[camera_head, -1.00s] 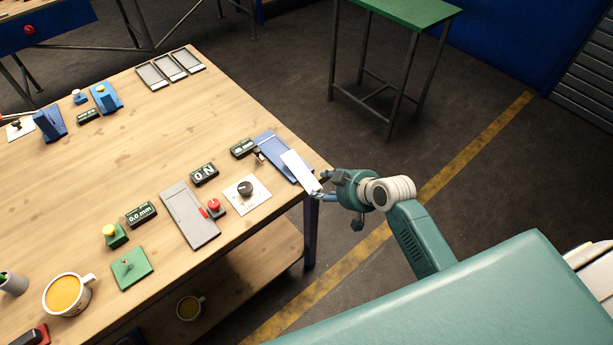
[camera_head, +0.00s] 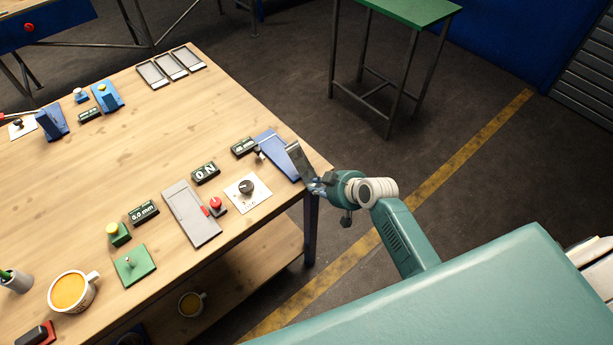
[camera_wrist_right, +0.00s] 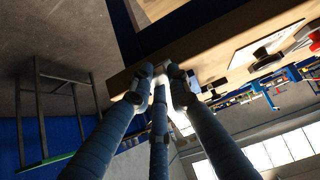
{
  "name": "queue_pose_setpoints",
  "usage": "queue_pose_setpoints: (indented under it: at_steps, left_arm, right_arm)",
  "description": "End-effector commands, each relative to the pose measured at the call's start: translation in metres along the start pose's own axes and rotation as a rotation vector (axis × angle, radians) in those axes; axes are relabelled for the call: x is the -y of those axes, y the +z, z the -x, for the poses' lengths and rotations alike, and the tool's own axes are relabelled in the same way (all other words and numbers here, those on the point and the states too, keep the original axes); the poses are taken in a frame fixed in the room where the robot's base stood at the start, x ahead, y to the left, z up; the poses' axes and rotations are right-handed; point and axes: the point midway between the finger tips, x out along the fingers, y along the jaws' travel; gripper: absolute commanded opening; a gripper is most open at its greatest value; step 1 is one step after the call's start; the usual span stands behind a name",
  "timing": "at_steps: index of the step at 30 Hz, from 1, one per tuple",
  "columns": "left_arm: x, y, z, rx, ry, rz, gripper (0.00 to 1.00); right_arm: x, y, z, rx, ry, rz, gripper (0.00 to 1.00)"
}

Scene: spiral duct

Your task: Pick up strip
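The strip (camera_head: 299,161) is a flat grey metal piece. It shows in the head view at the right corner of the wooden table, in front of a blue plate device (camera_head: 272,148). My right gripper (camera_head: 318,186) is at the strip's near end, with its fingers closed around that end. The strip stands tilted, and its far end seems to be above the blue plate. In the right wrist view the three dark blue fingers of my right gripper (camera_wrist_right: 158,84) come together; the strip is hard to make out there. My left gripper is not in view.
The wooden table (camera_head: 150,170) holds a grey panel (camera_head: 190,212), a dial plate (camera_head: 247,191), an ON display (camera_head: 205,173), buttons and a cup (camera_head: 72,291). Three grey trays (camera_head: 171,67) lie at the back.

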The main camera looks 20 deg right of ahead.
Motion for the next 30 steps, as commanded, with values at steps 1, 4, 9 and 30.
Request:
queue_pose_setpoints:
  at_steps: [1,4,9,30]
  left_arm:
    - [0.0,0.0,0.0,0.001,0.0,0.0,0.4]
    - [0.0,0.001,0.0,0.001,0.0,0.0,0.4]
    - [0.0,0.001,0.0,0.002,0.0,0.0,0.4]
    - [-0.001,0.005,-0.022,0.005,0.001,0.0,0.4]
  right_arm:
    - [0.0,-0.001,0.0,-0.001,0.0,0.0,0.0]
    - [0.0,-0.001,0.0,-0.002,0.001,0.0,0.0]
    - [0.0,-0.001,0.0,-0.002,0.001,0.0,0.0]
    - [-0.001,-0.093,0.09,-0.009,0.004,0.006,0.0]
